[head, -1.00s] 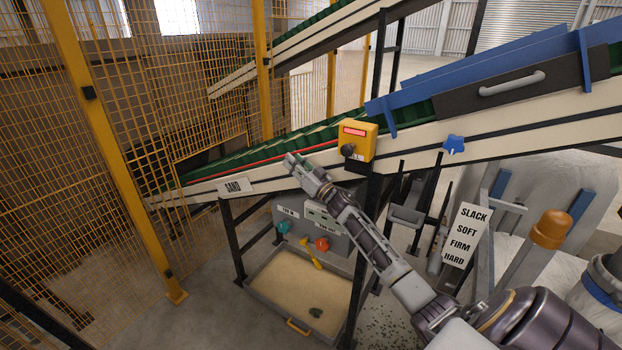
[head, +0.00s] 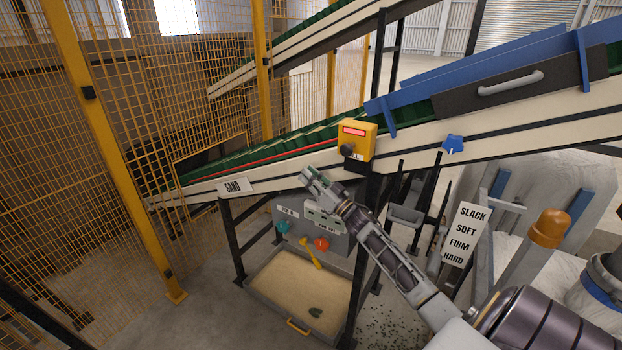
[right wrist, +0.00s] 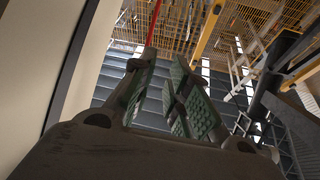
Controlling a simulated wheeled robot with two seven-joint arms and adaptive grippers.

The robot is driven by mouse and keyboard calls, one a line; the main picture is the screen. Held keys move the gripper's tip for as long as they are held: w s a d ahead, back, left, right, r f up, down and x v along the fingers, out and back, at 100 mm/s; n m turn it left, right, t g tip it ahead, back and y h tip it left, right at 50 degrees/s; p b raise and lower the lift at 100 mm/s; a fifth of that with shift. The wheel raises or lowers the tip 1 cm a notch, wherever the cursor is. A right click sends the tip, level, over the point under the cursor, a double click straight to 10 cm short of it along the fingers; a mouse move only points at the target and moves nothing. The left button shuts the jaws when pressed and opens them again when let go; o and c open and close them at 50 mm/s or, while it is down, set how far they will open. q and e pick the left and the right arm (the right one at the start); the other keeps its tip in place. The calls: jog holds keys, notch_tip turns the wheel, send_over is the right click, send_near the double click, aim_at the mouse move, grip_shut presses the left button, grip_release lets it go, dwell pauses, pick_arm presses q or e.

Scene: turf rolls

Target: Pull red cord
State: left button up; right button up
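The red cord (head: 250,163) runs along the upper edge of the sloping conveyor (head: 450,142) toward a yellow switch box (head: 361,136) with a red lit panel and a dark knob. My right gripper (head: 308,174) is just below the cord in the head view, in front of the pale side rail, left of the box. In the right wrist view its two green-padded fingers (right wrist: 165,65) stand apart with a gap and nothing held. The cord (right wrist: 153,22) runs down to the left fingertip there; whether they touch is unclear. My left gripper is out of view.
A sand tray (head: 300,290) with a yellow scoop stands below the conveyor, under a grey box with teal and orange knobs. A yellow mesh fence (head: 215,100) stands at left. A blue knob (head: 453,145) sticks out of the rail at right.

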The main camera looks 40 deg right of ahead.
jog(key=shift+s+d+f, duration=0.1)
jog(key=shift+s, duration=0.2)
dwell(0.4)
